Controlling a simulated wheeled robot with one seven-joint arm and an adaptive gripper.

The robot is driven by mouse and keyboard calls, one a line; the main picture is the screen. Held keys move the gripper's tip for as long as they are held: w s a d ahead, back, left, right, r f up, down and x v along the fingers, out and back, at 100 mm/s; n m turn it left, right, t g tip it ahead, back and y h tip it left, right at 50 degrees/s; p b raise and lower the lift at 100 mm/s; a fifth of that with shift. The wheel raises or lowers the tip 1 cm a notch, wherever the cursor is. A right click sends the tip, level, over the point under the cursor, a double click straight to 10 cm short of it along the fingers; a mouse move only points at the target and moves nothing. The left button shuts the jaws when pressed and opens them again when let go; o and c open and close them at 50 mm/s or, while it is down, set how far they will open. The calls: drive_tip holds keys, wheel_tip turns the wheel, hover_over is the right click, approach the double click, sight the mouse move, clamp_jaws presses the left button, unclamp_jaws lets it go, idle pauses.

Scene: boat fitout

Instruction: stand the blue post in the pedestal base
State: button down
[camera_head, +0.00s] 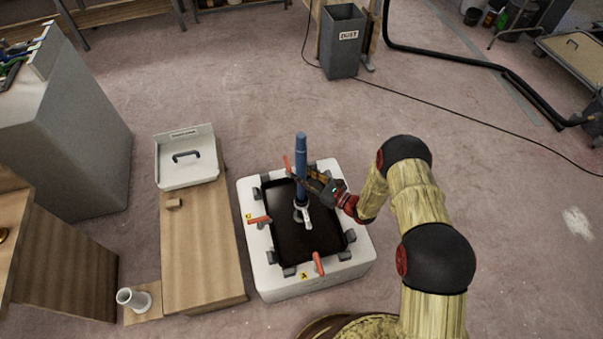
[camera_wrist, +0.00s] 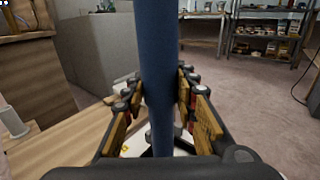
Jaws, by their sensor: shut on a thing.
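The blue post (camera_head: 301,150) is upright above the white box with the dark recessed top (camera_head: 270,283). My gripper (camera_head: 321,186) reaches in from the right and is shut on the post. In the wrist view the post (camera_wrist: 157,50) runs vertically between both fingers (camera_wrist: 159,92). A white fitting (camera_head: 303,218) shows at the post's lower end over the dark top; I cannot tell whether it is joined to the post. A pale short tube on a flange (camera_head: 133,299), which looks like the pedestal base, stands at the lower left. It also shows in the wrist view (camera_wrist: 13,122).
Red-handled clamps (camera_head: 318,263) and grey blocks line the white box's rim. A grey cabinet (camera_head: 75,150) is at left, a dust bin (camera_head: 342,50) behind.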

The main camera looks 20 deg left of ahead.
drive_tip(key=b, duration=0.6)
hover_over(304, 196)
drive_tip(key=a, duration=0.1)
drive_tip(key=shift+f, duration=3.65)
drive_tip(key=shift+w+a+f, duration=0.1)
drive_tip(key=shift+w+f, duration=0.05)
drive_tip(key=shift+f, duration=1.15)
drive_tip(key=shift+w+a+f, duration=0.1)
drive_tip(key=shift+w+f, duration=0.05)
drive_tip(key=shift+f, duration=1.1)
drive_tip(key=shift+w+f, duration=0.15)
drive_tip(key=shift+f, duration=1.15)
drive_tip(key=c, duration=1.4)
unclamp_jaws()
drive_tip(key=shift+f, duration=0.1)
drive_tip(key=shift+o, duration=0.3)
drive_tip(key=shift+s+f, duration=0.1)
drive_tip(key=shift+s, duration=0.05)
drive_tip(key=v, duration=1.2)
